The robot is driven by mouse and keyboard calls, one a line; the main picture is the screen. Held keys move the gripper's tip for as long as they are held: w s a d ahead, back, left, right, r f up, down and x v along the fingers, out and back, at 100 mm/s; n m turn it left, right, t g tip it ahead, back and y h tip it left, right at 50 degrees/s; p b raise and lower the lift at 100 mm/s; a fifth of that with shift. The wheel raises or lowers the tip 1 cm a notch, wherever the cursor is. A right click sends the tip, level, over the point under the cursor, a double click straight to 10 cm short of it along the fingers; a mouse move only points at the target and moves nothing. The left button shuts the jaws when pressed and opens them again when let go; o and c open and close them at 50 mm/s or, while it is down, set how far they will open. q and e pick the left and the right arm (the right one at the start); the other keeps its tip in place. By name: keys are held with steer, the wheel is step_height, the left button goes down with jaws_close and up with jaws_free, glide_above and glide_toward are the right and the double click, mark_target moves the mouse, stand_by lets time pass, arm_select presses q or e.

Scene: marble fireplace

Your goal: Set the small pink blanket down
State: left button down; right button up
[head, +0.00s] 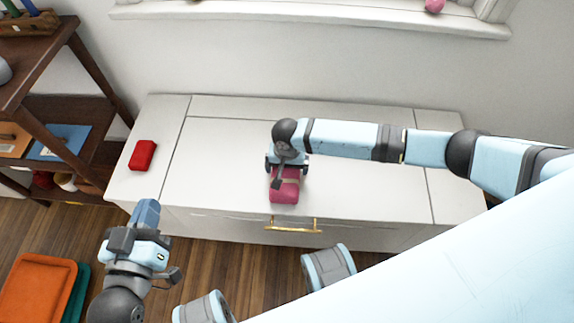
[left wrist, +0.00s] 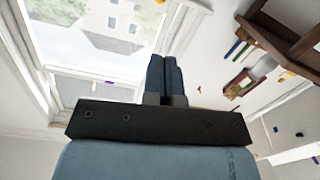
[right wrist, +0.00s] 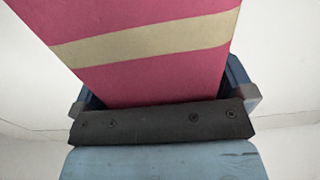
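The small pink blanket (head: 284,191) is a folded pink bundle with a pale stripe, at the front middle of the white cabinet top (head: 225,150). My right gripper (head: 287,166) is over its back part. In the right wrist view the blanket (right wrist: 150,65) fills the space between the two fingers (right wrist: 165,95), which are on either side of it. I cannot tell whether its underside touches the cabinet top. My left gripper (head: 148,212) is low in front of the cabinet's left end. In the left wrist view its fingers (left wrist: 165,75) are together and empty.
A red block-like item (head: 143,155) lies on the cabinet's left part. A dark wooden shelf (head: 90,65) stands at the left. Orange (head: 38,285) and green trays are on the wooden floor at lower left. The cabinet top is clear on both sides of the blanket.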

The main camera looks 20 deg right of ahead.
steer(key=shift+r, duration=0.75)
arm_select(q)
steer(key=s+a+f+g+y+p, duration=0.2)
steer(key=a+f+g+p, duration=0.1)
steer(key=f, duration=0.4)
steer(key=shift+s+a+g+y+p, duration=0.2)
steer(key=shift+g+y+p, duration=0.1)
steer(key=shift+g+p, duration=0.15)
arm_select(e)
step_height(320, 180, up, 11)
steer(key=shift+f, duration=0.1)
